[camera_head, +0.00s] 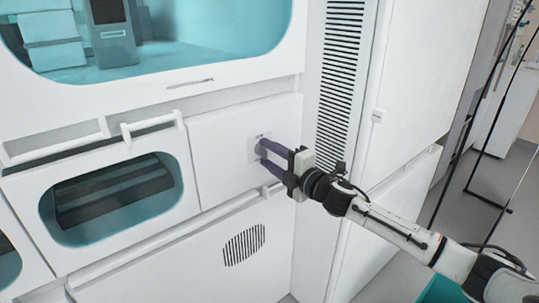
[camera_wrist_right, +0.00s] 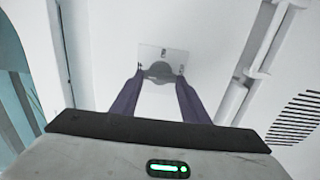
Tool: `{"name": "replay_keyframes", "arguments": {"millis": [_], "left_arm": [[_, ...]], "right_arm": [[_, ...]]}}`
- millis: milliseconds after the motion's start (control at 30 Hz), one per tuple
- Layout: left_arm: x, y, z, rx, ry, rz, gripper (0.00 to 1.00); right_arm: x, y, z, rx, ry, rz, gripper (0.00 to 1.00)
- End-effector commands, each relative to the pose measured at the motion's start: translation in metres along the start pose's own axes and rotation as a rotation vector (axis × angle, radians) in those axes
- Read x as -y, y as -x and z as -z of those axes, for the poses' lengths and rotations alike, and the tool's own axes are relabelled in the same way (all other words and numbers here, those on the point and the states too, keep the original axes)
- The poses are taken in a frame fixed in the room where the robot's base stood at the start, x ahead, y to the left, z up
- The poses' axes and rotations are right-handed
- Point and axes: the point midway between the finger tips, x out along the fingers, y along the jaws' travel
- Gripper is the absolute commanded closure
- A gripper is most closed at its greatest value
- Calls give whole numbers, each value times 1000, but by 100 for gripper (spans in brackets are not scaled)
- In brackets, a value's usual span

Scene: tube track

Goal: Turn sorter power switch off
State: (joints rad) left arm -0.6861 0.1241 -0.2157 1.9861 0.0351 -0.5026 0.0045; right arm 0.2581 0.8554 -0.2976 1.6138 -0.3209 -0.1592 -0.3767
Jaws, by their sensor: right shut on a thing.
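The sorter power switch (camera_wrist_right: 160,71) is a grey rotary knob on a pale square plate with small markings, set in a white panel of the sorter. In the head view its plate (camera_head: 259,139) shows on the white panel right of the small window, with the knob mostly hidden by the fingers. My right gripper (camera_head: 258,153) reaches in from the right with its purple fingers at the plate. In the right wrist view the fingertips (camera_wrist_right: 160,75) are on either side of the knob, shut on it. My left gripper is not in view.
A white handle bar (camera_head: 152,122) sits above the small tinted window (camera_head: 110,200). A large teal-tinted window (camera_head: 200,45) is above. A vent grille (camera_head: 341,70) stands right of the panel, and a round grille (camera_head: 244,245) is below. Open floor lies at the right.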

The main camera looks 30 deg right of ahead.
Motion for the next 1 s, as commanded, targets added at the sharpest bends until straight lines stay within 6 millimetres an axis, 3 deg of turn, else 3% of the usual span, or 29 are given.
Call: {"name": "replay_keyframes", "arguments": {"millis": [400, 433, 533, 867, 1000], "left_arm": [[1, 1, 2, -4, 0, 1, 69], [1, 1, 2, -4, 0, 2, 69], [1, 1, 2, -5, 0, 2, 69], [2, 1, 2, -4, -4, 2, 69], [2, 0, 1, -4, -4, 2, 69]], "right_arm": [[1, 0, 0, -1, 12, 1, 81], [1, 0, 0, -1, 12, 1, 56], [1, 0, 0, -1, 11, 1, 40], [1, 2, 0, 0, 8, 1, 40], [2, 12, 0, 0, 7, 3, 40]]}}
